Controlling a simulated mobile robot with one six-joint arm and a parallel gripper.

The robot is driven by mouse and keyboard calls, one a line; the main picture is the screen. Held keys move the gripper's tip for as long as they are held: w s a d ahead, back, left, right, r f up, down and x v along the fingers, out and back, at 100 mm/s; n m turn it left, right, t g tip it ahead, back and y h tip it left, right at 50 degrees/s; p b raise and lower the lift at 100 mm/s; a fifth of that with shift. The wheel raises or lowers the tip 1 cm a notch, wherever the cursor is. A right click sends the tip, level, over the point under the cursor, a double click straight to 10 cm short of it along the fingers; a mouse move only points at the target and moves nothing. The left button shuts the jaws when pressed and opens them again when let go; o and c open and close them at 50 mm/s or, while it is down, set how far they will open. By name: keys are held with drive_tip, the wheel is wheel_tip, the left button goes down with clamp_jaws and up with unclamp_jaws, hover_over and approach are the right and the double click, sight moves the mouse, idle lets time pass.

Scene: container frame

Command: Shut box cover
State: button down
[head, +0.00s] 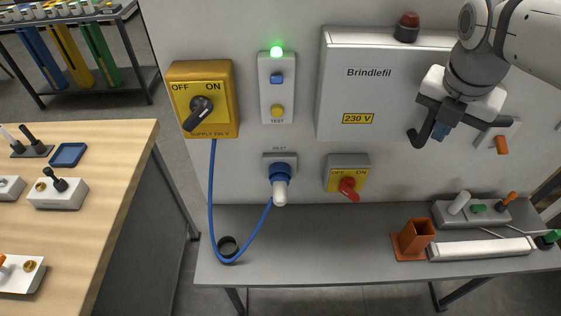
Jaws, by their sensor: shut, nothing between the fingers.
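The light grey box (370,85) marked "Brindlefil" and "230 V" is fixed to the upright panel at the upper right. Its front face looks flat, and I cannot tell whether the cover sits fully against the box. My gripper (428,138) is in front of the right part of the box, its dark fingers pointing down. It is shut with nothing held. My arm and gripper hide the box's right side. I cannot tell whether the fingers touch the cover. An orange-tipped part (501,144) shows just right of the gripper.
A dark red lamp or button (407,28) tops the box. Left are a yellow switch (203,100), a lit green lamp (276,52) and a blue plug (282,172) with cable. A red switch (348,186) is below; an orange holder (416,236) stands on the grey shelf (320,250).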

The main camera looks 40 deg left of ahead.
drive_tip(key=shift+s, duration=0.1)
drive_tip(key=s+d+r+b, duration=0.1)
drive_tip(key=s+d+r, duration=0.35)
drive_tip(key=r, duration=0.55)
drive_tip(key=s+d+f+n, duration=0.4)
drive_tip(key=d+f+n, duration=0.5)
drive_tip(key=n, duration=0.8)
drive_tip(key=s+d+f+n, duration=0.4)
drive_tip(key=d+f+n, duration=0.5)
drive_tip(key=n, duration=0.9)
wheel_tip(320, 180, down, 2)
drive_tip(key=shift+s+d+f+t, duration=0.2)
drive_tip(key=shift+d+t, duration=0.1)
drive_tip(key=shift+d, duration=0.1)
